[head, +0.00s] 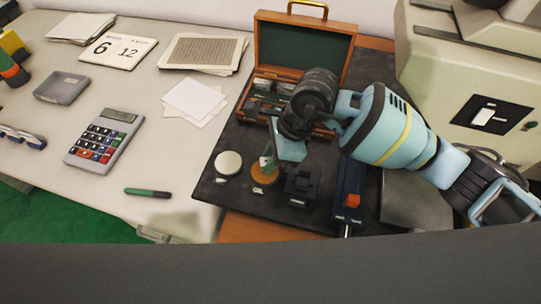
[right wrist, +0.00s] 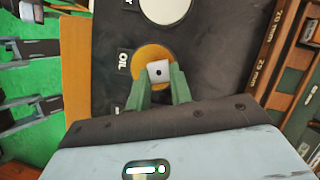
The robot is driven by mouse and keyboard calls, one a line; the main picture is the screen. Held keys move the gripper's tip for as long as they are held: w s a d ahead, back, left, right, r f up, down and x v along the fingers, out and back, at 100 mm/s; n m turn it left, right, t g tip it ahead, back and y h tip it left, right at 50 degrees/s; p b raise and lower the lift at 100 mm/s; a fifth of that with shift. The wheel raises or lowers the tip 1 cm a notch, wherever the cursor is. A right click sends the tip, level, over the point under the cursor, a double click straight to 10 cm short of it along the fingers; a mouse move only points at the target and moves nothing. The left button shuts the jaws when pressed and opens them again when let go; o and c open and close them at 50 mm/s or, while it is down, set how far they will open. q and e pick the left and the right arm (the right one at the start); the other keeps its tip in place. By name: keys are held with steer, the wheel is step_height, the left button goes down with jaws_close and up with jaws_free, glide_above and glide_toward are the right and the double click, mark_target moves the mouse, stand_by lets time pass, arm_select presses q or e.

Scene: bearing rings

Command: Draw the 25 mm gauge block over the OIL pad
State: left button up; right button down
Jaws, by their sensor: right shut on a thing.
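My right gripper (head: 268,160) is shut on a small pale metal gauge block (right wrist: 158,72), held between its two green fingers (right wrist: 160,84) in the right wrist view. The block shows a dark round spot on its face. The block is over the orange-brown round OIL pad (right wrist: 141,56), with the word OIL beside it. I cannot tell whether the block touches the pad. In the head view the OIL pad (head: 264,179) is partly behind the fingers, and the block is not clearly visible there. My left gripper is not in view.
A pale round pad (head: 228,162) lies left of the OIL pad on the dark mat (head: 208,190). A black fixture (head: 301,183) and a blue tool with a red part (head: 350,192) stand to the right. An open wooden case (head: 300,50) stands behind.

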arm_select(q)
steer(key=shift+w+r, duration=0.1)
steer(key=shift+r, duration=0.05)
arm_select(e)
steer(key=shift+s, duration=0.25)
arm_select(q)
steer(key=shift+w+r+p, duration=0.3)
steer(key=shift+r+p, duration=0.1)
arm_select(e)
steer(key=shift+s+a, duration=0.25)
steer(key=shift+s, duration=0.5)
steer(key=shift+s+f, duration=0.15)
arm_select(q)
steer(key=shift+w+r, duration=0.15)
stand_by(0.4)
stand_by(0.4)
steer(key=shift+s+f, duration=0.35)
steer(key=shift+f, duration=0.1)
arm_select(e)
steer(key=shift+w+d, duration=0.15)
steer(key=shift+w, duration=0.4)
steer(key=shift+w+d, duration=0.15)
steer(key=shift+w, duration=0.4)
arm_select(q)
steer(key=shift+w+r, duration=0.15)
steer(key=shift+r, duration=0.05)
arm_select(e)
steer(key=shift+s+a, duration=0.1)
steer(key=shift+s, duration=0.1)
